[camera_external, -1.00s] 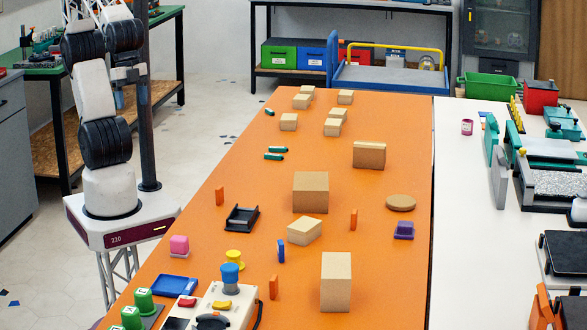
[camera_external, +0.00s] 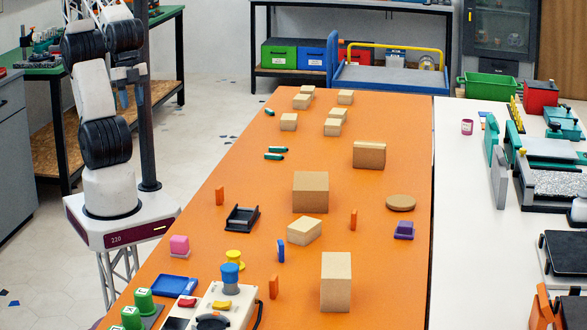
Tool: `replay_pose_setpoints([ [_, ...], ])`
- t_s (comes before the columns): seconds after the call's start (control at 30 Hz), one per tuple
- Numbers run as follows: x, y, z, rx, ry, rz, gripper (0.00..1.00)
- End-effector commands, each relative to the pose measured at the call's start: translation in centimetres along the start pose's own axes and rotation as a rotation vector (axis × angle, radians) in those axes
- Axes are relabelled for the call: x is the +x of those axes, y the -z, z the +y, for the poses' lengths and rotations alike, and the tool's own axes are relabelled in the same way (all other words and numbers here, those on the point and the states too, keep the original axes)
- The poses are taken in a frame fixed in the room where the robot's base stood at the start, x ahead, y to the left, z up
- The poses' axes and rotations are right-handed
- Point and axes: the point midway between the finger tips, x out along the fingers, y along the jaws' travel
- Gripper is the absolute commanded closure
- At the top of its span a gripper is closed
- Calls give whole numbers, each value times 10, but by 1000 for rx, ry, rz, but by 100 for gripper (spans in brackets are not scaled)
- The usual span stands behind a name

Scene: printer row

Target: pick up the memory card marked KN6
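No marking KN6 can be read anywhere, so I cannot tell which thing is the memory card. Small upright pieces stand on the orange table (camera_external: 190,230): an orange piece (camera_external: 220,195) at the left, a second orange piece (camera_external: 354,219) right of centre, a third orange piece (camera_external: 273,287) near the front, and a blue piece (camera_external: 281,251). My arm is folded upright left of the table. My gripper (camera_external: 122,98) seems to hang beside the dark post, away from all these pieces. Its fingers are too small and cluttered to judge.
Cardboard-coloured blocks, such as a large block (camera_external: 310,192) and a tall front block (camera_external: 336,282), stand along the table. A black tray (camera_external: 242,218), blue tray (camera_external: 173,286), purple piece (camera_external: 404,230) and round disc (camera_external: 401,203) lie between. The table's right strip is fairly clear.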

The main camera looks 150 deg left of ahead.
Motion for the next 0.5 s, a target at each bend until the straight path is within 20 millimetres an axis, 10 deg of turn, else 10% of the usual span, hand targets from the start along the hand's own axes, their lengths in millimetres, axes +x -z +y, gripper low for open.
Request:
replay_pose_setpoints([
  [0.5,1,8,2,-33,-22,-10,72],
])
